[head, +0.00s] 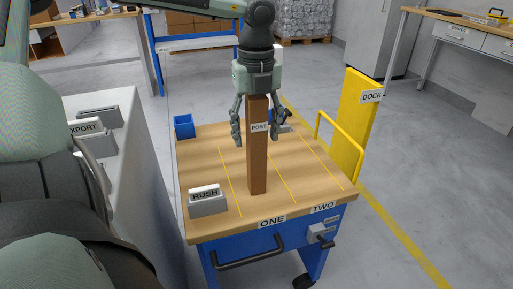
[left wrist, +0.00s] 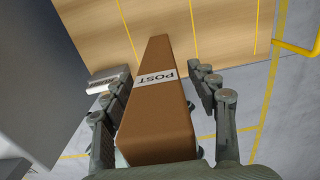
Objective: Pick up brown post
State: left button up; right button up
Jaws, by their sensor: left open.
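The brown post (head: 257,160) stands upright on the wooden top of the blue cart (head: 205,175), with a white POST label near its upper part. My left gripper (head: 258,140) points down over the post's upper part, with one finger on each side. It is open. In the left wrist view, the post (left wrist: 157,115) lies between the spread fingers of my left gripper (left wrist: 160,92), with a visible gap at the right finger. The left finger looks closer to it. My right gripper is not in view.
A RUSH sign block (head: 207,200) sits at the cart's front left and a small blue bin (head: 184,127) at its back left. A yellow DOCK panel (head: 355,125) and rail stand at the right. A grey counter with an EXPORT block (head: 92,138) is at the left.

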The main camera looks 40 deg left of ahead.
pick_arm(q)
jog(key=shift+c, duration=0.4)
jog(key=c, duration=1.2)
jog(key=shift+r, duration=0.1)
